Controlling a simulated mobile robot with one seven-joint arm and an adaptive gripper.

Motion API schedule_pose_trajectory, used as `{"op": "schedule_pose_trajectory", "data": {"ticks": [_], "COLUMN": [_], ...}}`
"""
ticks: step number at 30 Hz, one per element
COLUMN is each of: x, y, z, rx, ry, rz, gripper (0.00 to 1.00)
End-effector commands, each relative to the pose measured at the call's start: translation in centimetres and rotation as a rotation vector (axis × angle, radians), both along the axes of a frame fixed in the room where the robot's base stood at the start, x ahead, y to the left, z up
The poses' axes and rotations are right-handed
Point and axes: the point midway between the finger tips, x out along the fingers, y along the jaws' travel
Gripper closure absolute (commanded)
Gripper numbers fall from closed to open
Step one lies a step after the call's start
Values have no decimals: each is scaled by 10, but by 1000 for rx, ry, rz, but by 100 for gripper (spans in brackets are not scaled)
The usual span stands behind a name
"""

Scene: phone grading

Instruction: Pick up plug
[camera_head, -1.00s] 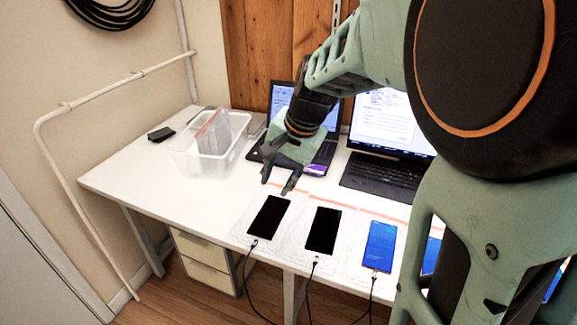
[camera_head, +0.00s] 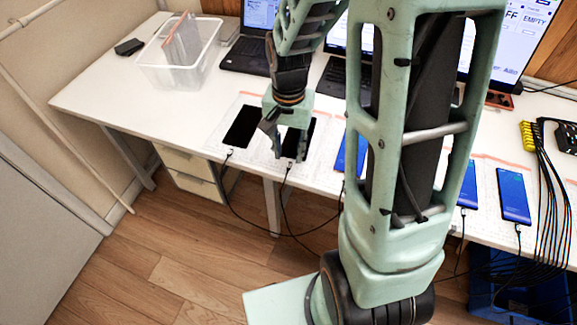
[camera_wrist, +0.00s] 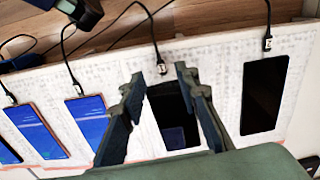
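My gripper (camera_head: 287,146) is open and empty over the second phone from the left, a black one (camera_head: 298,141). In the wrist view its two fingers (camera_wrist: 160,77) spread on either side of that phone (camera_wrist: 171,112). The small plug (camera_wrist: 161,67) at that phone's cable end lies just beyond the fingertips, between their lines; contact cannot be told. This plug also shows in the head view (camera_head: 289,164). Another plug (camera_wrist: 267,44) sits at the leftmost black phone (camera_wrist: 263,97). More plugs (camera_wrist: 77,90) sit at blue-screened phones (camera_wrist: 92,121).
The phones lie in a row along the front of the white table (camera_head: 90,101), cables hanging over its edge. A clear bin (camera_head: 180,72) and laptops (camera_head: 245,55) stand behind. A blue crate (camera_head: 500,290) is on the floor at right.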

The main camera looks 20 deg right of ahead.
Motion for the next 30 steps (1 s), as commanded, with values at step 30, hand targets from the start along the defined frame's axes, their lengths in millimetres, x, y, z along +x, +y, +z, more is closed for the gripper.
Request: {"op": "schedule_pose_trajectory", "data": {"ticks": [30], "x": [3], "y": [-1], "z": [-52], "rx": [1], "ry": [-1], "rz": [-1], "gripper": [71]}}
